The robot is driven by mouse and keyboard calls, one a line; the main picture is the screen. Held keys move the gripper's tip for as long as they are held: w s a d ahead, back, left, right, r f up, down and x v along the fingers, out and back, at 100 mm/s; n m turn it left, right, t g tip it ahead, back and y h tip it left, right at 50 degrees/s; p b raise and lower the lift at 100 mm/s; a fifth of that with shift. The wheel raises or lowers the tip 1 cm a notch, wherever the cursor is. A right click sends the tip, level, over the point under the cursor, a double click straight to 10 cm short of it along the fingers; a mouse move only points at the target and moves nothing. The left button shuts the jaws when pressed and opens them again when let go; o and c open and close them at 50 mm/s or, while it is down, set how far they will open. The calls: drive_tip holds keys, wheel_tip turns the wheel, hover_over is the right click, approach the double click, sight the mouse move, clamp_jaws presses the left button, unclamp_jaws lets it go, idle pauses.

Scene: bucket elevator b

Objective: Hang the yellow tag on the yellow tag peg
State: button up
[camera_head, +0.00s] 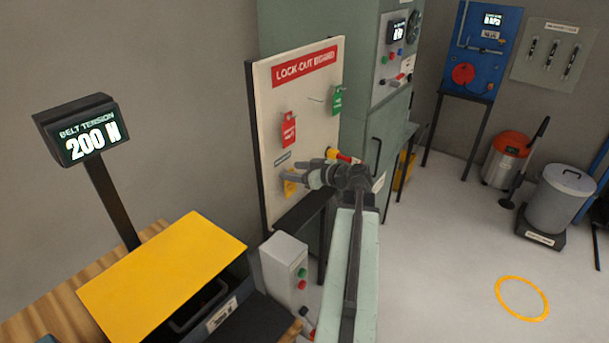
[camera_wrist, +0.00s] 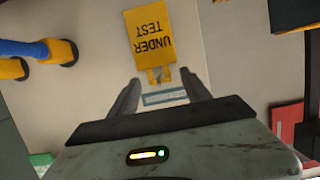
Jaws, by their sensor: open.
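The yellow tag (camera_wrist: 151,42), printed "UNDER TEST", is upside down in the wrist view. It lies against the pale board, its narrow top end at a small label plate (camera_wrist: 165,97). In the head view the yellow tag (camera_head: 290,186) shows low on the lock-out board (camera_head: 305,115), partly hidden by my gripper. My gripper (camera_head: 297,178) is in front of the board beside the tag. In the wrist view my gripper (camera_wrist: 160,90) has its fingers spread, with the label plate seen between them and the tag beyond the tips. The tag's peg cannot be made out clearly.
A red tag (camera_head: 289,129) and a green tag (camera_head: 337,100) hang higher on the board. A yellow and red part (camera_head: 337,155) sits close to my gripper. A grey control box (camera_head: 286,270) stands below.

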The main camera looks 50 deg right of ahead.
drive_tip(key=shift+w, duration=0.2)
clamp_jaws()
drive_tip(key=shift+r+p, duration=0.5)
drive_tip(key=shift+p, duration=0.05)
drive_tip(key=shift+s, duration=0.1)
drive_tip(key=s, duration=0.7)
drive_tip(key=shift+d, duration=0.3)
idle(0.8)
